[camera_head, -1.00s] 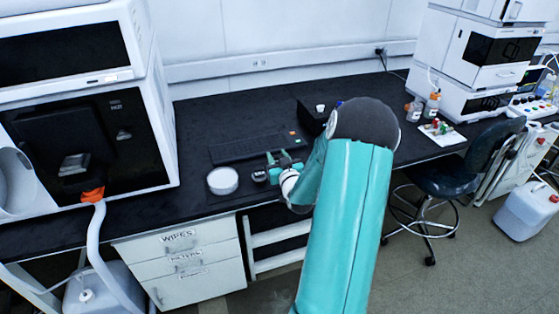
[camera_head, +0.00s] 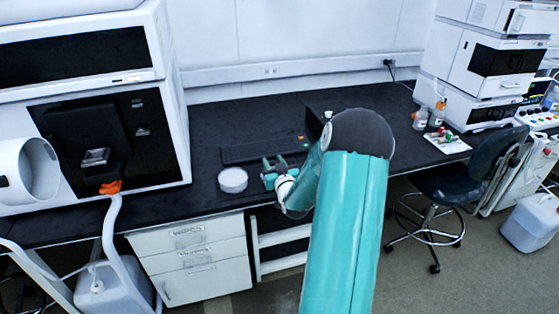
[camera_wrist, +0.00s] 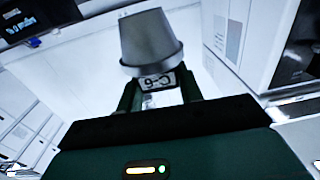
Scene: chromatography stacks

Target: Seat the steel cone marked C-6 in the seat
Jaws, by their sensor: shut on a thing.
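A grey steel cone (camera_wrist: 150,42) with an upside-down C-6 label (camera_wrist: 158,81) is in the wrist view, between the fingers of my gripper (camera_wrist: 160,94). The gripper is shut on it. In the head view my gripper (camera_head: 274,163) is at the bench, just right of a white round dish (camera_head: 233,180); the cone is not clear there. At the left, the white instrument (camera_head: 100,25) has a black front recess with a small metallic part (camera_head: 95,157). I cannot tell whether this is the seat.
A keyboard (camera_head: 250,149) lies behind my gripper. A white open cylinder (camera_head: 40,170) projects at the instrument's left. An orange fitting with a white hose (camera_head: 112,220) hangs below the recess. Bottles (camera_head: 421,118) stand at right. Bench between dish and instrument looks clear.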

